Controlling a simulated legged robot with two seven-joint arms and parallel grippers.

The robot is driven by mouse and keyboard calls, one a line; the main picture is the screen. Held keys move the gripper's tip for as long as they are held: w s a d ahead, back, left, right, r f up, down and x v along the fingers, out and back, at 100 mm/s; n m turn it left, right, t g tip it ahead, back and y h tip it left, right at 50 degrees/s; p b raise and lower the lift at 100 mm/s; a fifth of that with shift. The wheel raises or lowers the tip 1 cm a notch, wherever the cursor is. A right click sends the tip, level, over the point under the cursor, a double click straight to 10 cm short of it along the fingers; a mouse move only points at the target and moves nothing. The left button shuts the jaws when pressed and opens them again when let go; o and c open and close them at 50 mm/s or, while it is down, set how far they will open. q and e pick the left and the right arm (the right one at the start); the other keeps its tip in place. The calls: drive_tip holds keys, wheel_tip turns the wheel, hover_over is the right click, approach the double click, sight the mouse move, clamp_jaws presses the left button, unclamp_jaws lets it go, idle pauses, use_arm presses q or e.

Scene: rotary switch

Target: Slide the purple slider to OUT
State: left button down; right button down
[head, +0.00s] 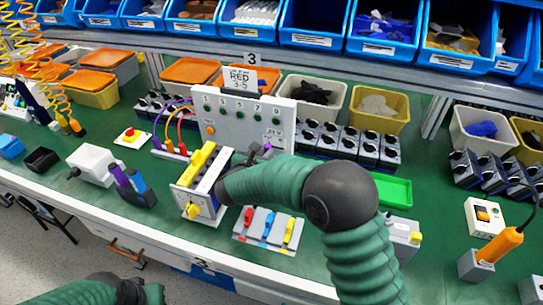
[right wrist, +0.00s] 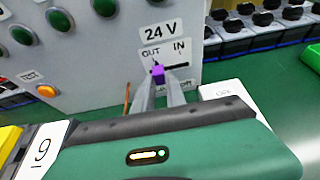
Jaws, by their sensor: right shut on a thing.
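The purple slider (right wrist: 158,73) sits in a dark horizontal slot on the white panel (right wrist: 110,62), below the "24 V" label. It is under the OUT marking, and bare slot shows to its right toward IN. My right gripper (right wrist: 159,84) is shut on the slider, one grey finger on each side. In the head view the slider (head: 267,147) is a small purple spot at the panel's lower right, mostly hidden by my right arm. The fingertips are hard to make out there.
A block with a yellow handle (head: 202,158) stands just left of my right wrist. Black-knobbed switch units (head: 345,142) line the right of the panel. Red, blue and yellow switches (head: 268,228) lie in front. Blue bins (head: 315,25) are above. Green bench shows at left.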

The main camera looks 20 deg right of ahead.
drive_tip(key=shift+w+a, duration=0.25)
drive_tip(key=shift+a, duration=0.3)
drive_tip(key=shift+a+r, duration=0.15)
drive_tip(key=shift+a, duration=0.1)
drive_tip(key=shift+d, duration=0.15)
drive_tip(key=c, duration=1.5)
unclamp_jaws()
drive_tip(key=shift+d, duration=0.5)
drive_tip(key=shift+o, duration=0.7)
drive_tip(key=shift+a, duration=0.55)
use_arm(q)
drive_tip(key=shift+w+a+r+p, duration=0.15)
drive_tip(key=shift+a+r+p, duration=0.15)
drive_tip(key=shift+r+p, duration=0.25)
use_arm(e)
drive_tip(key=v, duration=1.6)
drive_tip(key=shift+s+a, duration=0.2)
drive_tip(key=shift+s, duration=0.1)
